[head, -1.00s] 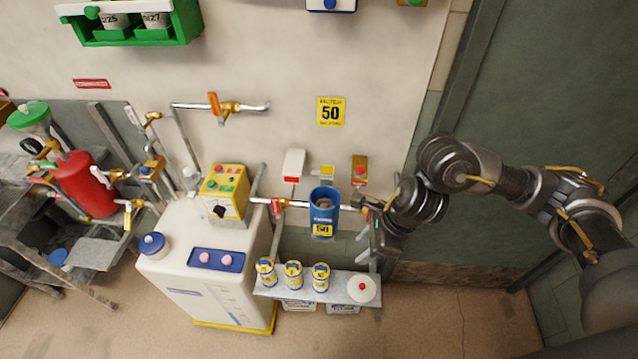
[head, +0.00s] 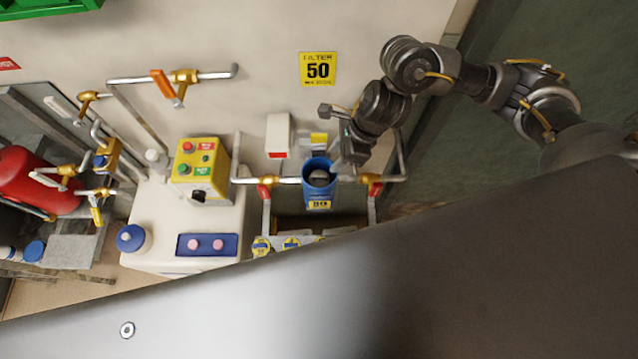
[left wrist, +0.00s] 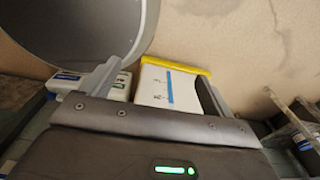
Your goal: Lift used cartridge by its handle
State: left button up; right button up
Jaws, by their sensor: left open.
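The blue filter housing (head: 320,188) is open at the top, in the middle of the head view, with a "50" label on its front. A greyish used cartridge (head: 319,177) shows inside its mouth; its handle is too small to make out. My right gripper (head: 342,128) is just above and to the right of the housing, apart from the cartridge as far as I can see. Its jaw opening is unclear from this angle.
Pipes with red-handled valves (head: 264,190) flank the housing. A white tank (head: 160,235) with a yellow control box (head: 200,168) stands to the left. A large grey surface, probably my left arm, covers the bottom and hides most of the shelf with yellow-blue cans (head: 290,243).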

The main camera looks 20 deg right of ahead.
aim_at(319, 174)
pick_arm(q)
jog(key=shift+o, duration=1.1)
jog(key=shift+w+r, duration=0.25)
jog(key=shift+w, duration=0.35)
pick_arm(e)
jog(key=p+x, duration=0.2)
jog(key=x, duration=0.5)
jog(key=shift+a+f+p, duration=0.2)
jog(key=shift+a+p, duration=0.1)
jog(key=shift+p, duration=0.05)
jog(key=shift+a+f, duration=0.15)
jog(key=shift+f, duration=0.1)
pick_arm(q)
notch_tip(319, 174, up, 2)
jog(key=shift+d+r, duration=0.1)
jog(key=shift+r, duration=0.15)
pick_arm(e)
jog(key=shift+c, duration=0.3)
grip_shut()
pick_arm(q)
jog(key=shift+w, duration=0.1)
